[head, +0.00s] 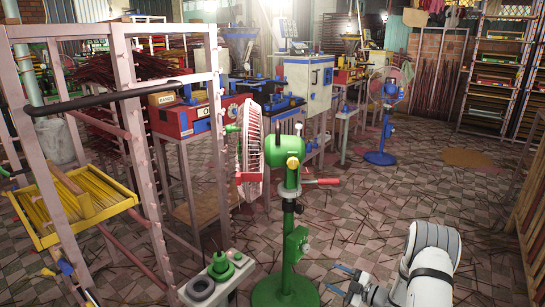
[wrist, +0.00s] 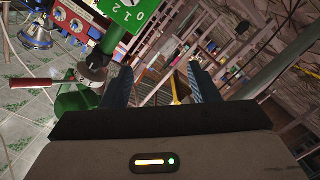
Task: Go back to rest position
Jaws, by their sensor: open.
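My gripper (head: 340,279) is at the lower right of the head view, low over the tiled floor. Its two blue fingers stand apart. In the wrist view the open fingers (wrist: 160,78) show with no object held between them. A green pedestal fan (head: 291,235) stands just to the left of my gripper, apart from it. Its control box (wrist: 132,12) marked 0 1 2 and a red handle (wrist: 38,83) show at the left of the wrist view.
A rack (head: 128,110) with a yellow tray (head: 48,238) of sticks fills the left. A low stand (head: 236,275) with green weights is left of the fan. A blue fan (head: 381,125) and machines stand behind.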

